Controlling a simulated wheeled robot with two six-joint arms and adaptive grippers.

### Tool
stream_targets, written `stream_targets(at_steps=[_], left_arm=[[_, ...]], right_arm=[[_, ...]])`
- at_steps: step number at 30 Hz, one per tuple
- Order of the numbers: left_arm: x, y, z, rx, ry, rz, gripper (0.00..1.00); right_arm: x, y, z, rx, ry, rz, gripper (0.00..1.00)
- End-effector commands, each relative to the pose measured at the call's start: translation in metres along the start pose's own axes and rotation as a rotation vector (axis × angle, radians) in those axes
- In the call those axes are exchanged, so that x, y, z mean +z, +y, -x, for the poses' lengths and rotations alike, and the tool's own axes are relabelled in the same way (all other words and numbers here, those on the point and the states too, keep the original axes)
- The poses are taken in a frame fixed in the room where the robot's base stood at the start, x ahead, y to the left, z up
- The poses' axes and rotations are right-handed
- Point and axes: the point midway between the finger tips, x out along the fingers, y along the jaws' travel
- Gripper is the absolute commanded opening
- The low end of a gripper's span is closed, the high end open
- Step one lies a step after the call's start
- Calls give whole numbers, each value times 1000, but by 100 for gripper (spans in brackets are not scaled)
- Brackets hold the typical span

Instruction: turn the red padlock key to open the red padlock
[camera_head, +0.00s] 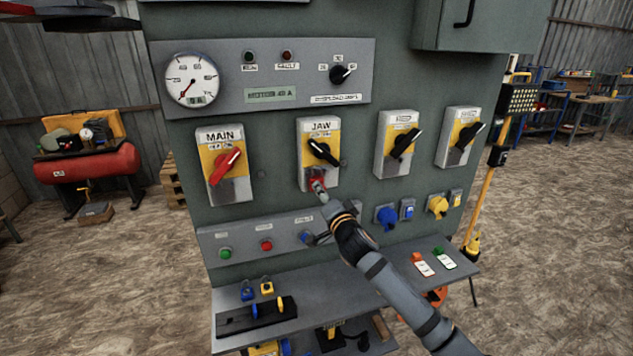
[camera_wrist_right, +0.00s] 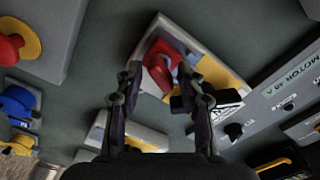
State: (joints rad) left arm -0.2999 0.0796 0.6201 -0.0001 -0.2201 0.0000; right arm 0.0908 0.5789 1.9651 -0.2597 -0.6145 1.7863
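The red padlock (camera_head: 317,183) hangs at the lower part of the JAW switch box (camera_head: 305,150), below its black handle (camera_head: 322,151). In the right wrist view the red padlock (camera_wrist_right: 160,68) shows between and beyond my fingertips. My right gripper (camera_wrist_right: 163,76) is open, its two fingers apart on either side of the padlock; I cannot tell whether they touch it. In the head view my right arm reaches up from the lower right, and its tip covers part of the padlock. I cannot make out the red key. My left gripper is not in view.
The MAIN switch box (camera_head: 228,189) with a red handle stands to the left, and two more switch boxes stand to the right. Buttons and blue and yellow sockets (camera_head: 386,217) sit below. A shelf (camera_head: 228,298) below holds small blue and yellow padlocks and two tags.

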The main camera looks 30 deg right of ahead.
Motion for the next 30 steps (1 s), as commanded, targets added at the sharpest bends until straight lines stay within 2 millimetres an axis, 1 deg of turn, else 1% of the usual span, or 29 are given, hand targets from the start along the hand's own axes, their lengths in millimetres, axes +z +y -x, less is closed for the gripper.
stream_targets(at_steps=[9,23,30], left_arm=[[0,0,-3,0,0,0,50],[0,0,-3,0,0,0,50],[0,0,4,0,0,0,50]], right_arm=[[1,0,19,-1,-1,2,39],[1,0,46,0,-2,3,39],[0,0,60,3,0,4,39]])
